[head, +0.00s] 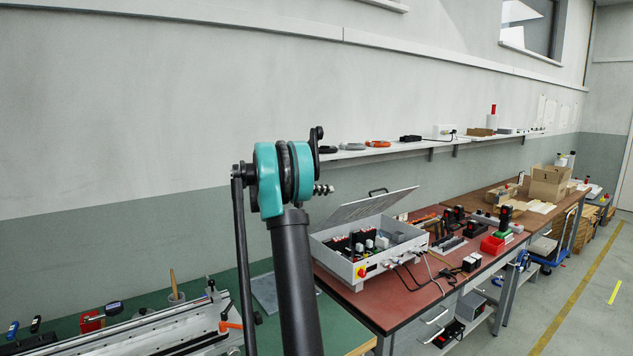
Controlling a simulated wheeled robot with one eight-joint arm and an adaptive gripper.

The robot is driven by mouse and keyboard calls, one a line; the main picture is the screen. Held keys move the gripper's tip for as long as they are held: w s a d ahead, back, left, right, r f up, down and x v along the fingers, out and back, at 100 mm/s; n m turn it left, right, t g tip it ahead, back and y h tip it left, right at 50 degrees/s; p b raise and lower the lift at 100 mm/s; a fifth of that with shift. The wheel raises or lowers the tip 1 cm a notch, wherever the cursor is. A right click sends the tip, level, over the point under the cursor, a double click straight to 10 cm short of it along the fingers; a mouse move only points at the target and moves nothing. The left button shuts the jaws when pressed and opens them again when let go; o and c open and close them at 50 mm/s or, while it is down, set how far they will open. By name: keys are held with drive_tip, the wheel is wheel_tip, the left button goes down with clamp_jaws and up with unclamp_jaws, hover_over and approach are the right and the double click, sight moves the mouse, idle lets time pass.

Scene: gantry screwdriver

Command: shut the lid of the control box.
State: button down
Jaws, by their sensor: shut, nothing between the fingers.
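The control box (343,270) is a light grey case on the red-brown bench top, with a red and yellow knob on its front. Its lid (372,206) is a grey panel standing open, tilted up above the box. A black handle (377,191) shows at the lid's upper edge. Wiring and black and white parts are visible inside the box. My arm's teal joint and black links stand in front, left of the box, and cover part of the scene near its left side. My gripper is not visible in the head view.
Cables (410,278) run from the box across the bench top. A red bin (492,245) and several tools lie to the right. A wall shelf (390,147) runs behind. A green bench (345,325) with a metal rail stands at left.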

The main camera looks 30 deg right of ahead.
drive_tip(key=s+f+m+t, duration=0.1)
drive_tip(key=s+f+m, duration=0.2)
drive_tip(key=s+f, duration=0.3)
drive_tip(key=s+d+f+m+t+y, duration=0.1)
drive_tip(key=s+f+m, duration=0.3)
drive_tip(key=f, duration=0.8)
drive_tip(key=shift+s+f+m+t, duration=0.3)
drive_tip(key=shift+s+f+t, duration=0.1)
drive_tip(key=shift+s, duration=1)
drive_tip(key=shift+a+r, duration=0.1)
